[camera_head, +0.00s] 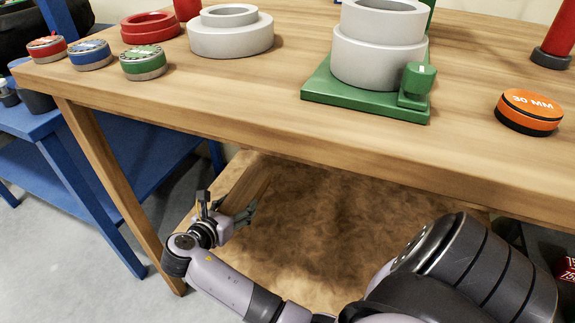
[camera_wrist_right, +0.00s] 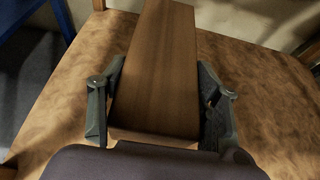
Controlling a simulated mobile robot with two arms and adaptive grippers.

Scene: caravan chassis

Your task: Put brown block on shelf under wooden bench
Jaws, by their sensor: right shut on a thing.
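The wooden bench (camera_head: 255,110) stands across the head view. Under its top is the shelf (camera_head: 340,215), a mottled brown board. My right gripper (camera_head: 228,205) is under the bench, over the left part of the shelf. In the right wrist view my right gripper (camera_wrist_right: 160,98) is shut on the brown block (camera_wrist_right: 157,70), with one finger along each side. The block is long and extends away from the gripper over the shelf (camera_wrist_right: 265,90). Whether its underside touches the shelf is hidden. My left gripper is not in view.
The bench leg (camera_head: 115,190) stands left of my gripper, with a blue table (camera_head: 85,190) beyond it. The bench top holds grey rings (camera_head: 230,32), a green-based fixture (camera_head: 365,105) and several round tins, including an orange one (camera_head: 528,110). The shelf's middle is clear.

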